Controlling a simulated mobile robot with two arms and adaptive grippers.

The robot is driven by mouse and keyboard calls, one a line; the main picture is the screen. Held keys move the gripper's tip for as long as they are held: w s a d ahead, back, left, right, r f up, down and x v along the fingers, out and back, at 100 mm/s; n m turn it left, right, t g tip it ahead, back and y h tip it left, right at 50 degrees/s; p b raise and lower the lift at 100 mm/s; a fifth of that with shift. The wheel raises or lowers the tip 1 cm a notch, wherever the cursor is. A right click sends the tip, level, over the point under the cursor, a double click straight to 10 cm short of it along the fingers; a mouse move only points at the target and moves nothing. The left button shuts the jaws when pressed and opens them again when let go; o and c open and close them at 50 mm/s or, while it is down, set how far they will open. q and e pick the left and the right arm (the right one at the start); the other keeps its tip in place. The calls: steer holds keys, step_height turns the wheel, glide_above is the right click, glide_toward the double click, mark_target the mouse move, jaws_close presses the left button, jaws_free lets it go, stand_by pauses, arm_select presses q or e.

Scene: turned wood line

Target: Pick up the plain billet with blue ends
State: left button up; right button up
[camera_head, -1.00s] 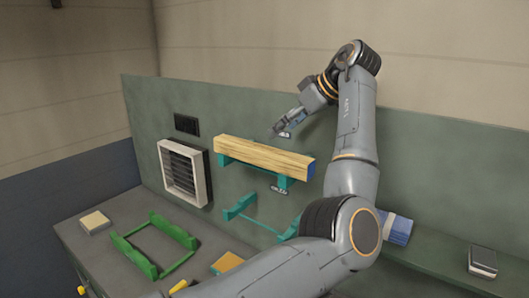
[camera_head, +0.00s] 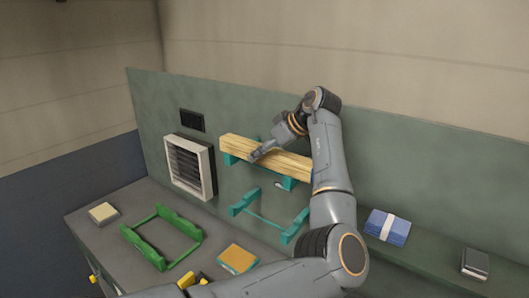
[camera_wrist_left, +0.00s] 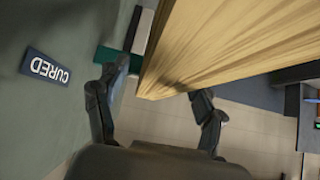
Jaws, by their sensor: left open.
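The plain wooden billet (camera_head: 238,147) lies level across the upper teal brackets (camera_head: 290,183) on the green panel. Its right end is mostly hidden behind my arm in the head view. My left gripper (camera_head: 262,153) overlaps the front of the billet there. In the left wrist view the billet (camera_wrist_left: 225,40) is large and close, and my left gripper (camera_wrist_left: 160,88) is open, its two fingers apart with a corner of the billet showing between them. I cannot tell whether a finger touches it. My right gripper is not in view.
An empty lower teal rack (camera_head: 265,221) is below. A green cradle (camera_head: 160,237), a pale block (camera_head: 103,213) and an orange-topped block (camera_head: 238,259) are on the bench. A blue-and-white pack (camera_head: 388,227) and a grey box (camera_head: 475,263) are on the right. A CURED sign (camera_wrist_left: 46,68) is near my gripper.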

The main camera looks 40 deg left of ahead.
arm_select(q)
steer(key=shift+d+r, duration=0.1)
steer(key=shift+d, duration=0.05)
steer(key=c, duration=0.7)
jaws_close()
